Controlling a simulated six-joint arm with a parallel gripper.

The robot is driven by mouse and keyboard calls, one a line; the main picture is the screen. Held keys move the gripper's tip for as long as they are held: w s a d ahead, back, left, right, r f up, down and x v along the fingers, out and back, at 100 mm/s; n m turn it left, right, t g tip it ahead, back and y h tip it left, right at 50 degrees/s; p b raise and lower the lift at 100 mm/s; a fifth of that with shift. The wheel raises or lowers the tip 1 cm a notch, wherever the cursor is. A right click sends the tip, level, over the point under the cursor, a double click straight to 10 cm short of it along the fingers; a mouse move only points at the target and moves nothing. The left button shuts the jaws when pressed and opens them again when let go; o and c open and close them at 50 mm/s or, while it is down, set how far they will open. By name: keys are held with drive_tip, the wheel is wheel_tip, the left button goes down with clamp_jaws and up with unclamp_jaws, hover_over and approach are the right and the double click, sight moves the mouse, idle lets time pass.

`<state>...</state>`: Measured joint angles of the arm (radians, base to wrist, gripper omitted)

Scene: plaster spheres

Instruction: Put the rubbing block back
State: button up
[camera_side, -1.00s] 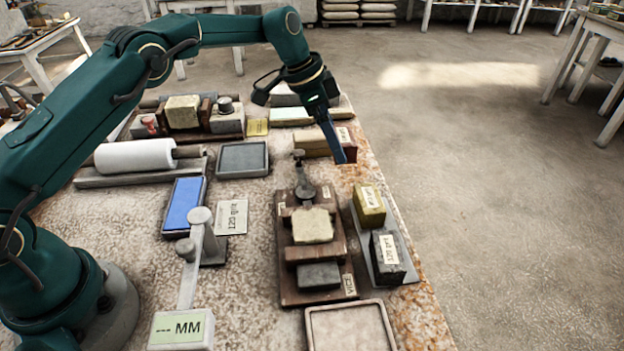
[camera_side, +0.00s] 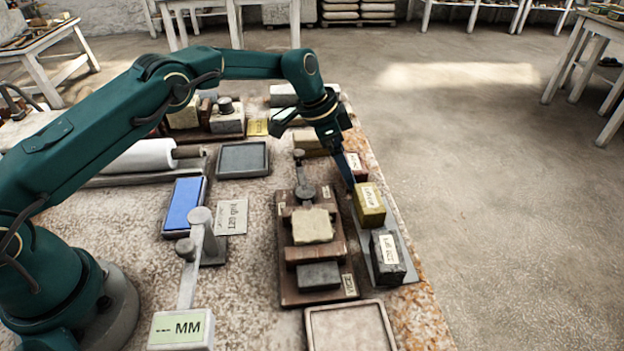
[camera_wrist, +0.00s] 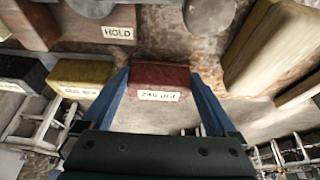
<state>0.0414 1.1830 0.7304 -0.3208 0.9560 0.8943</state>
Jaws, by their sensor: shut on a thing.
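The dark red block (camera_wrist: 160,76) with a "240 grit" label sits between the two blue fingers of my gripper (camera_wrist: 160,95) in the wrist view. My gripper is shut on it. In the side view the red block (camera_side: 359,174) is partly hidden by a finger of my gripper (camera_side: 347,170). It is at the far end of the grey tray (camera_side: 362,240), just beyond the yellow block (camera_side: 369,206). The black block (camera_side: 388,254) stands at the near end of the tray. I cannot tell whether the red block touches the tray.
The brown wooden jig (camera_side: 318,286) with a pale plaster piece (camera_side: 312,226) lies just left of the tray. A tan block (camera_side: 308,143) lies behind it, left of my gripper. The table edge and open floor are to the right. A shallow tray (camera_side: 350,329) is in front.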

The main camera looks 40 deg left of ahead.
drive_tip(key=shift+f, duration=0.15)
drive_tip(key=o, duration=1.1)
drive_tip(key=s+a+r+n+y, duration=0.1)
drive_tip(key=s+a+r, duration=0.1)
drive_tip(key=s+r, duration=0.5)
drive_tip(key=s+a+r+n, duration=0.2)
drive_tip(key=s+r, duration=0.1)
drive_tip(key=r, duration=0.8)
drive_tip(key=s+a+f+n+t+y, duration=0.1)
drive_tip(key=s+n, duration=0.2)
drive_tip(key=s, duration=0.7)
drive_tip(key=s+a+f+n+t+y, duration=0.1)
drive_tip(key=s+a+f+n, duration=0.1)
drive_tip(key=s, duration=0.9)
drive_tip(key=shift+a+n, duration=0.15)
drive_tip(key=shift+n, duration=0.35)
